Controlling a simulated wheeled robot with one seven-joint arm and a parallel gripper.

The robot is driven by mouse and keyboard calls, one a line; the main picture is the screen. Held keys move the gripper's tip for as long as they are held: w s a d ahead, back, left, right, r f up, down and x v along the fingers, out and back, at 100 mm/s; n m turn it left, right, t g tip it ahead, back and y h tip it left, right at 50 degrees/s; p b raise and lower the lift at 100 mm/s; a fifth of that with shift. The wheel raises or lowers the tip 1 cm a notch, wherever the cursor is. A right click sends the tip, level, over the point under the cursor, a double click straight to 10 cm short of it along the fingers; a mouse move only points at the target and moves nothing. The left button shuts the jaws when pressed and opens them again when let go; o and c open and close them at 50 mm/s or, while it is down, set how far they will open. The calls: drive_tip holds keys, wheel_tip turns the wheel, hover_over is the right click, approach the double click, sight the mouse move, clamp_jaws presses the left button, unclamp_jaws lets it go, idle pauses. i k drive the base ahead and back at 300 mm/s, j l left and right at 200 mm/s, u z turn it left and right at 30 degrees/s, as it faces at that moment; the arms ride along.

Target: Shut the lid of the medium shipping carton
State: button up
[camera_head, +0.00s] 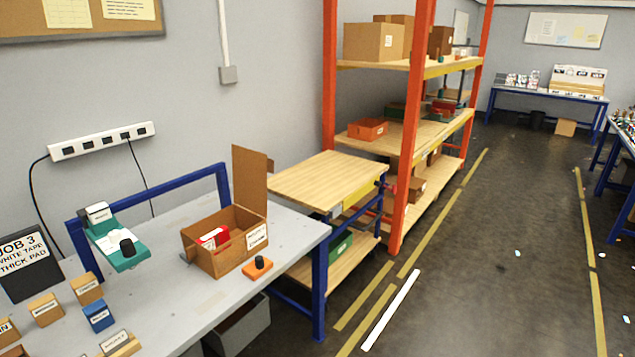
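The medium shipping carton (222,257) is an open brown box on the grey workbench (200,313). Its lid (250,178) stands upright at the right rear, well above the rim. A white label with dark print is on its right front face. A red item (214,238) with a white label sits inside the carton. My gripper is not in view.
An orange block with a black knob (257,267) stands close to the carton's right front. A teal tape device (118,247) and several small labelled boxes (46,309) are to the left. An orange-post shelf (400,150) stands behind right.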

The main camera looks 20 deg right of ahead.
sight(251, 168)
drive_tip(key=z, duration=0.25)
drive_tip(key=i+l+u, duration=0.2)
drive_tip(key=i+u, duration=0.2)
drive_tip(key=i, duration=0.35)
drive_tip(key=i+l+u, duration=0.4)
drive_tip(key=i, duration=0.3)
drive_tip(key=i+l+u, duration=0.35)
drive_tip(key=i+l, duration=0.3)
drive_tip(key=l, duration=0.1)
